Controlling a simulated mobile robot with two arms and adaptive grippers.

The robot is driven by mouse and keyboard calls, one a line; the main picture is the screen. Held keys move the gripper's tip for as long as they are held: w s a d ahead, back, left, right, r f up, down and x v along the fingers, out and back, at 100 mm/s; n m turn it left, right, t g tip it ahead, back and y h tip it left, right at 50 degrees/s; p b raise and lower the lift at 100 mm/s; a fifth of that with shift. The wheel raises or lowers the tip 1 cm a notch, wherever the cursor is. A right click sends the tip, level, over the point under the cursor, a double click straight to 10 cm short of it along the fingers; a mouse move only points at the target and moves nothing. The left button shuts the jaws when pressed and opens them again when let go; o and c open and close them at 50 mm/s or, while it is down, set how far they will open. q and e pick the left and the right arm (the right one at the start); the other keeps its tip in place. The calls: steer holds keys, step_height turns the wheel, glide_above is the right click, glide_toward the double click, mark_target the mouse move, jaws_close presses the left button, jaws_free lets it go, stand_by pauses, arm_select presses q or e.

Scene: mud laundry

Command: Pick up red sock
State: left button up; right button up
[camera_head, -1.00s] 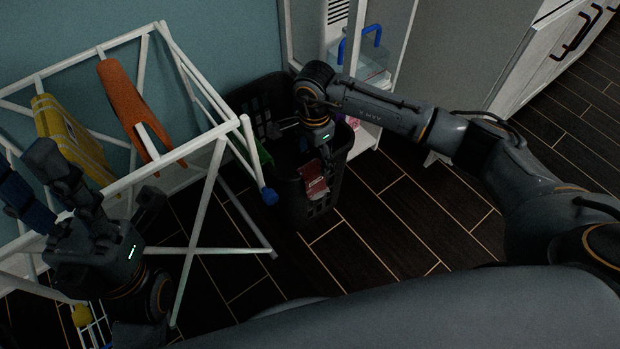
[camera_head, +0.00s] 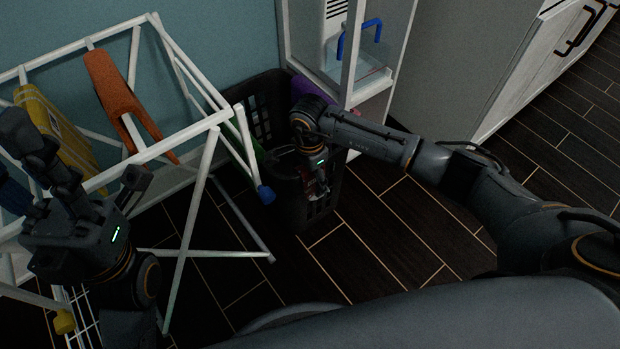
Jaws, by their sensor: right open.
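The red sock (camera_head: 322,180) shows only as a small dark-red patch at the front right rim of the dark laundry basket (camera_head: 318,215). My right gripper (camera_head: 312,186) is open at that rim, pointing down, and covers most of the sock. Its fingertips are dark and hard to make out, and I cannot tell whether they touch the sock. My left gripper (camera_head: 88,165) is open and empty, at the left in front of the drying rack.
The white drying rack (camera_head: 205,125) holds an orange cloth (camera_head: 112,90) and a yellow cloth (camera_head: 55,125). The dark floor (camera_head: 385,235) right of the basket is clear.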

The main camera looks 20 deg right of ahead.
steer(key=c, duration=1.1)
steer(key=shift+r, duration=0.1)
steer(key=shift+c, duration=0.2)
